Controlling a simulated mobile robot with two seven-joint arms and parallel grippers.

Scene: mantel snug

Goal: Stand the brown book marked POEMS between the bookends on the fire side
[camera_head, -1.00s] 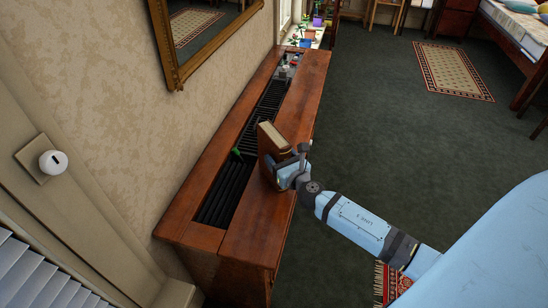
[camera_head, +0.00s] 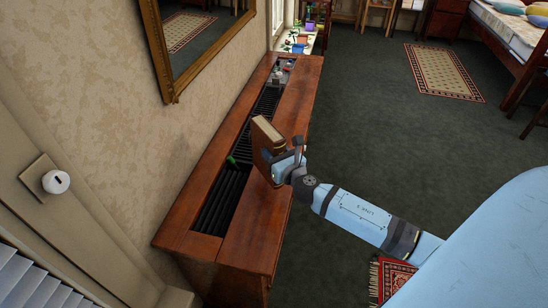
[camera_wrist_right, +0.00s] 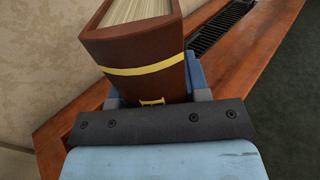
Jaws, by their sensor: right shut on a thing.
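A brown book (camera_head: 266,137) with pale page edges is held upright over the wooden mantel-like cabinet top. In the right wrist view the brown book (camera_wrist_right: 140,52) shows a yellow band across its spine and part of a yellow mark below it; the rest of any lettering is hidden by the gripper. My right gripper (camera_head: 281,163) is shut on the book from the room side. It also shows at the book in the right wrist view (camera_wrist_right: 158,97). I cannot tell whether the book's foot touches the wood. No bookends can be made out. My left gripper is not in view.
The wooden cabinet top (camera_head: 255,225) has a dark slatted grille (camera_head: 222,200) along its wall side. A small green item (camera_head: 232,160) lies by the grille, left of the book. A gilt-framed mirror (camera_head: 200,50) hangs above. Small objects (camera_head: 281,72) stand at the far end.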

